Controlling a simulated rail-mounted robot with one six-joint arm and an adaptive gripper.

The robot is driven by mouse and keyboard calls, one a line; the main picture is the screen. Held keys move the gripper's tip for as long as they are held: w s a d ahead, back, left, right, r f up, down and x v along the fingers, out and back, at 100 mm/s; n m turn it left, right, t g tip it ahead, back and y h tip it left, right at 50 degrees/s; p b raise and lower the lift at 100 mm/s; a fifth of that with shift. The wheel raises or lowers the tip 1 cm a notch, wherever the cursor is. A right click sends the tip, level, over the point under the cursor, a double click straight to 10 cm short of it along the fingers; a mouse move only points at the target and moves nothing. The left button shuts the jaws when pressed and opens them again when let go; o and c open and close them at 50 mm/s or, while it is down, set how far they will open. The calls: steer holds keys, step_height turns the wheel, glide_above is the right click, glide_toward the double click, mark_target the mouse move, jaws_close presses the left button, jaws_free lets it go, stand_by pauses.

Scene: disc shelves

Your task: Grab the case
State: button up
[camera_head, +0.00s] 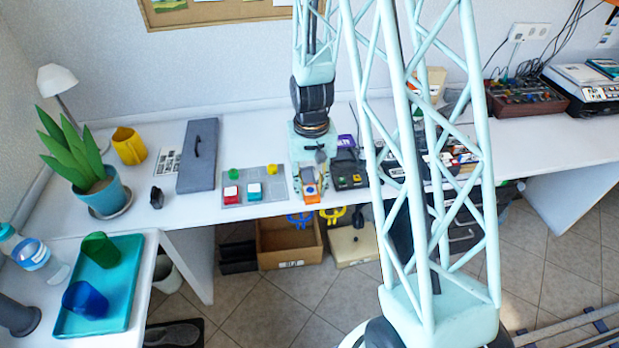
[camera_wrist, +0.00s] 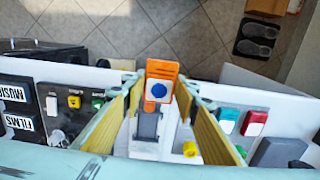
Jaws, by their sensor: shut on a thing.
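The case (camera_head: 311,189) is orange with a blue round mark on a white label. In the wrist view the case (camera_wrist: 161,74) stands between my two fingers near the table's front edge. My gripper (camera_head: 308,184) reaches down over the front of the white table. In the wrist view my gripper (camera_wrist: 160,88) has its yellow-padded fingers on either side of the case, shut on it.
A grey panel (camera_head: 262,199) with red and teal buttons lies left of my gripper, a black device (camera_head: 349,183) right. Label boxes reading MUSIC (camera_wrist: 14,92) and FILMS (camera_wrist: 18,123) show in the wrist view. A brown box (camera_head: 290,255) sits below the table. Open floor (camera_wrist: 125,30) lies beyond the edge.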

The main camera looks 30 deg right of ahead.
steer(key=shift+s+a+r, duration=0.1)
steer(key=shift+s+a, duration=0.2)
steer(key=shift+s, duration=0.35)
steer(key=shift+s+a+r, duration=0.1)
steer(key=shift+s+a, duration=0.2)
steer(key=shift+s, duration=0.3)
steer(key=shift+w, duration=0.1)
